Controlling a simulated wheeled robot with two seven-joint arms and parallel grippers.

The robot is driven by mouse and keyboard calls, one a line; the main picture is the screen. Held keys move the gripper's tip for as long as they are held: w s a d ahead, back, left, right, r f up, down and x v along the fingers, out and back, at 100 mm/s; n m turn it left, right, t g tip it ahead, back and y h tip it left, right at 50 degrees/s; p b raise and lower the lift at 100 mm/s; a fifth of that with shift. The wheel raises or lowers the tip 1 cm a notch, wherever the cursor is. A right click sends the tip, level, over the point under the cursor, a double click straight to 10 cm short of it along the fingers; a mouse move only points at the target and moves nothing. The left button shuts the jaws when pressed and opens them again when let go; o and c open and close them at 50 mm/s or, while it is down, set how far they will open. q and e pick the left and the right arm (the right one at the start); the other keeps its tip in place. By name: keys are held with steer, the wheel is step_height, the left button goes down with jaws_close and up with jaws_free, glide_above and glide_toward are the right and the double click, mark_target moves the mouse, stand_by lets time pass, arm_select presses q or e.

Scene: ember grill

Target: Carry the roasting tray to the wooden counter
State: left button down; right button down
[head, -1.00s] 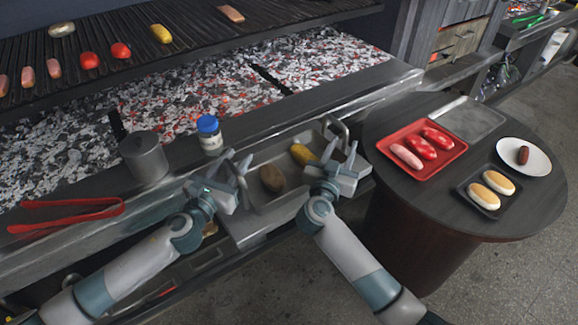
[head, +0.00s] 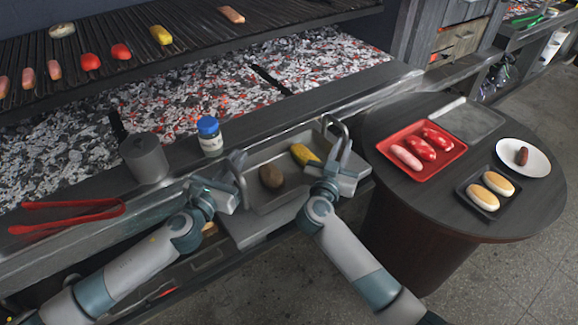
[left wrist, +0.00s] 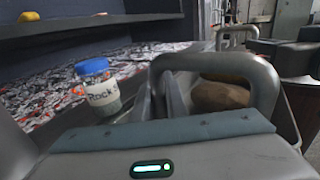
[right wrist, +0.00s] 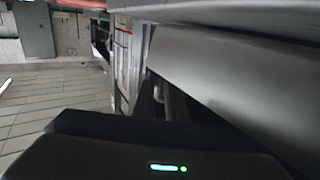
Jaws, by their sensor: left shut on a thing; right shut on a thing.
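The grey metal roasting tray (head: 252,228) sits at the front edge of the grill, with a brown potato (head: 271,176) and a yellow corn cob (head: 304,154) in it. My left gripper (head: 234,180) is shut on its left handle; this handle arches large in the left wrist view (left wrist: 218,60). My right gripper (head: 338,168) is shut on its right handle (head: 334,128). In the right wrist view the grip itself is hard to make out. The dark wooden counter (head: 425,200), with a rounded end, stands to the right of the tray.
The counter holds a red tray (head: 424,174) of sausages, a black tray (head: 466,203) of buns, a white plate (head: 540,165) and a flat grey plate (head: 470,118). A blue-capped jar (head: 210,138), a grey pot (head: 144,160) and red tongs (head: 65,215) lie left of the roasting tray.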

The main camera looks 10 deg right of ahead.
mark_target(345, 136)
steer(key=shift+r+p, duration=2.05)
steer(key=shift+r, duration=0.3)
steer(key=shift+f, duration=0.15)
steer(key=shift+f+b, duration=0.35)
steer(key=shift+b, duration=0.1)
steer(key=shift+r, duration=0.25)
